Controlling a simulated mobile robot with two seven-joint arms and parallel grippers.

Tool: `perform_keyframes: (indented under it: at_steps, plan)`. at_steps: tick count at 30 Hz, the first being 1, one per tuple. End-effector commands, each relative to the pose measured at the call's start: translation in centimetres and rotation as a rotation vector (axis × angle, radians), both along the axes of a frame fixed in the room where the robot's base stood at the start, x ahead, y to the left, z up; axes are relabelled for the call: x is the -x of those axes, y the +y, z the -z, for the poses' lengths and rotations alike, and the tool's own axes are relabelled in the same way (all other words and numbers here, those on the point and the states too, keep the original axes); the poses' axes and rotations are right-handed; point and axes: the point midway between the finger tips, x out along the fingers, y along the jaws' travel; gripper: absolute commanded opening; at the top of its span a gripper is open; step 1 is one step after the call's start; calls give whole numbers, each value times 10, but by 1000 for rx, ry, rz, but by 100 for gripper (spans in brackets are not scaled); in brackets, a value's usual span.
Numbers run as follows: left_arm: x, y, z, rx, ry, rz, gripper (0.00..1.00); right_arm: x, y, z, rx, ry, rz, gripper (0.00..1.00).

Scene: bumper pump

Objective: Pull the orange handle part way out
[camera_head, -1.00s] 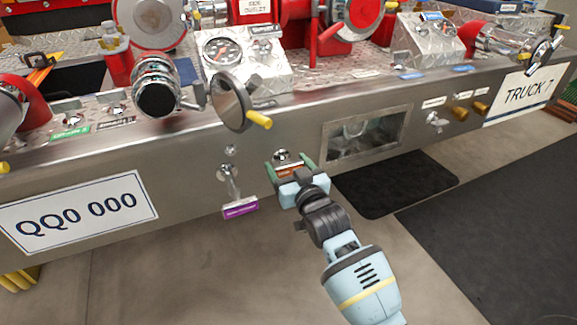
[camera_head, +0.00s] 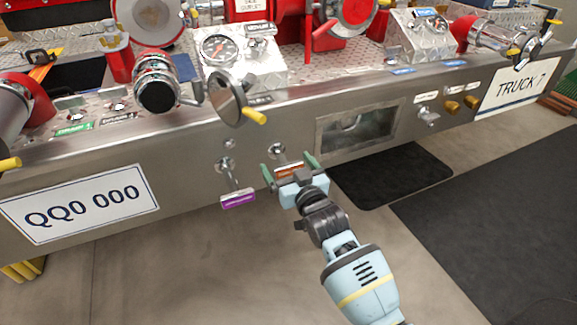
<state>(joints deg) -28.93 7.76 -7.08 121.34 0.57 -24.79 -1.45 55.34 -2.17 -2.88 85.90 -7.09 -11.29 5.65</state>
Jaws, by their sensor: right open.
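The orange handle (camera_head: 289,170) sits low on the front of the steel bumper, below a round chrome fitting (camera_head: 278,151). My right gripper (camera_head: 290,168) is at the handle, with its green fingers apart, one on each side of it. I cannot tell whether either finger touches the handle. The gripper body hides the handle's lower side. My left gripper is not in view.
A purple-tagged handle (camera_head: 238,197) hangs just left of my right gripper. A recessed window (camera_head: 357,133) lies to the right. A gauge panel (camera_head: 236,58) and a handwheel with a yellow knob (camera_head: 228,98) are above.

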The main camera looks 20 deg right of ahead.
Motion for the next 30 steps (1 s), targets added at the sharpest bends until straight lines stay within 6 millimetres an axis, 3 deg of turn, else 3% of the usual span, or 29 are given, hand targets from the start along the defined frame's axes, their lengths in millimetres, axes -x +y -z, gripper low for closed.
perform_keyframes:
  at_steps: [8, 21, 30]
  plan:
    - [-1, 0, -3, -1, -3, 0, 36, 7, 0, 0, 0, 1, 0, 95]
    - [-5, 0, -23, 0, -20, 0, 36, 66, -2, -1, 1, -1, 0, 95]
    - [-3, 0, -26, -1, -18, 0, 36, 78, -3, 0, 0, 0, 0, 95]
